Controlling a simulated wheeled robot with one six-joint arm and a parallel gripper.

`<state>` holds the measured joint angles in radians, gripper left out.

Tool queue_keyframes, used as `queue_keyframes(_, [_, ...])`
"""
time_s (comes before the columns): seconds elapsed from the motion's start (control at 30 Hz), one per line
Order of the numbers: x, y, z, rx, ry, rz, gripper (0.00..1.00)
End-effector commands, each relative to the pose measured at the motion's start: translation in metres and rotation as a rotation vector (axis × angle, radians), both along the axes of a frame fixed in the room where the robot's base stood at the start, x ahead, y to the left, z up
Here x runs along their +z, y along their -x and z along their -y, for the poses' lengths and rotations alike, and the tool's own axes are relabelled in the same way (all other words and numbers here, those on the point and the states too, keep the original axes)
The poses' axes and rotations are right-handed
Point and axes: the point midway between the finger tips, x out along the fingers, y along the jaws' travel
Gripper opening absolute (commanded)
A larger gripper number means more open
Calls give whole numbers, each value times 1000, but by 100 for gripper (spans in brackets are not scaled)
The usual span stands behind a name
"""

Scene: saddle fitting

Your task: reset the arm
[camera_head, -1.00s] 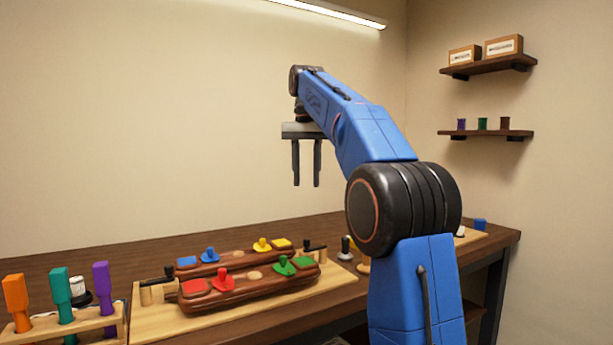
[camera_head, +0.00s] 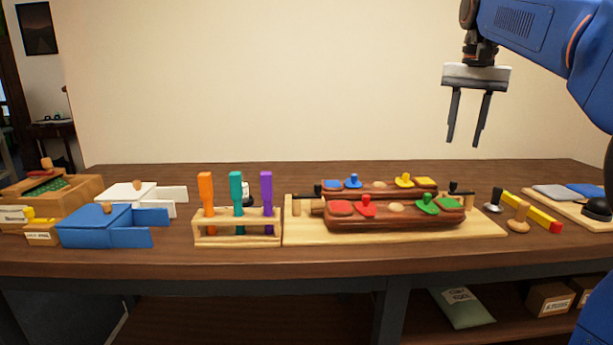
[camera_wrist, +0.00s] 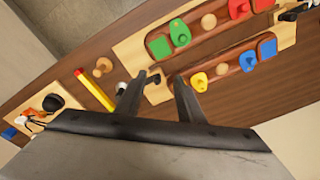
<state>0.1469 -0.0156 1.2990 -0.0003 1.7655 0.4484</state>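My gripper (camera_head: 465,118) hangs in the air above the right end of the workbench (camera_head: 330,258), well clear of everything on it. Its two fingers point down, stand apart and hold nothing. In the wrist view my gripper (camera_wrist: 165,85) also shows spread fingers with the bench below. My blue arm reaches in from the right edge of the head view.
Below stands a wooden board (camera_head: 300,235) with two brown saddle-like blocks bearing coloured pegs and pads. Left of it are a tool rack (camera_head: 238,241) and a blue box (camera_head: 103,227). A yellow-red bar (camera_head: 530,212) lies to the right. The air is free.

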Motion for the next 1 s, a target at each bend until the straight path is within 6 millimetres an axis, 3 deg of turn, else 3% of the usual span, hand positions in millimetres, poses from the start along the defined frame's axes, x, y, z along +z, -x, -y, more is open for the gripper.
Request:
queue_keyframes(0.03, [-8, 14, -6, 25, 3, 12, 35])
queue_keyframes(0.47, [-103, 116, -42, 241, 44, 125, 35])
queue_keyframes(0.67, [-161, 166, -55, 339, 67, 178, 35])
queue_keyframes(1.0, [-276, 249, -71, 502, 111, 265, 35])
